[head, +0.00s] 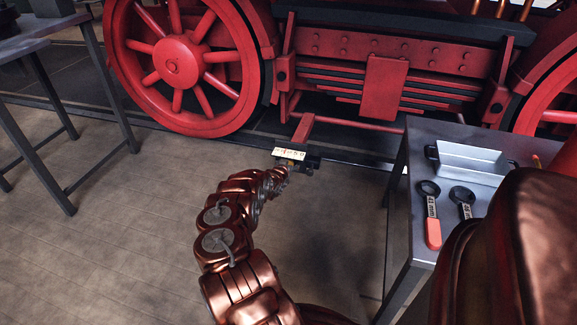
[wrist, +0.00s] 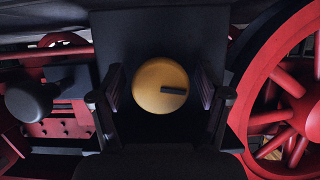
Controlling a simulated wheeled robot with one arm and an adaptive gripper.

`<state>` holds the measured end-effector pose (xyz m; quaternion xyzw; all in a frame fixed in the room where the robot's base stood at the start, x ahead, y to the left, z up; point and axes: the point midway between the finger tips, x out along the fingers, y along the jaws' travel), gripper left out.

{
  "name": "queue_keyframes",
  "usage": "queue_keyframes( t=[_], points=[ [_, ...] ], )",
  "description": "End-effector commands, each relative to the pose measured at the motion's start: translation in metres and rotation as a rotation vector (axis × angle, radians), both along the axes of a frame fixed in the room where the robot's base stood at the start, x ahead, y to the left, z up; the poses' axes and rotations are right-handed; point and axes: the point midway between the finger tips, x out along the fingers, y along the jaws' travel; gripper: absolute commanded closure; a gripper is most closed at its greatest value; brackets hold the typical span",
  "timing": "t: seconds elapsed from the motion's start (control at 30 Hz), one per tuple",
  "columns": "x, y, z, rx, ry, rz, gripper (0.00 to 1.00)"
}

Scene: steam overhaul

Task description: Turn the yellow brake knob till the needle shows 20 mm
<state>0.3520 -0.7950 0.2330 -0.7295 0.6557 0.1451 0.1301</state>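The yellow brake knob (wrist: 153,80) faces me in the middle of the wrist view. It is round, with a dark bar running from near its centre to the right. My gripper (wrist: 161,92) is open, with one finger on each side of the knob and a visible gap on both sides. In the head view my gripper (head: 284,168) is at the end of my arm, low in front of the locomotive. A small pale scale plate (head: 289,154) sits just above it. Its marks and needle are too small to read. The knob is mostly hidden there.
Red spoked wheels (head: 172,62) and the red frame (head: 384,88) stand behind the gripper. A grey table (head: 400,245) at the right holds a metal tray (head: 470,160) and two wrenches (head: 431,215). Another table (head: 105,85) stands at the left. Floor between them is clear.

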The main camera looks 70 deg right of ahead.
Motion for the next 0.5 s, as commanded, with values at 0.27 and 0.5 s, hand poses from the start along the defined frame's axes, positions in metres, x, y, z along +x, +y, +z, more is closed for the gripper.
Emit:
queue_keyframes(
  t=[0.27, 0.5],
  points=[
    [0.0001, 0.0001, 0.0, 0.0, 0.0, 0.0, 0.56],
    [-0.0001, 0.0, 0.0001, 0.0, 0.0, 0.0, 0.81]
  ],
)
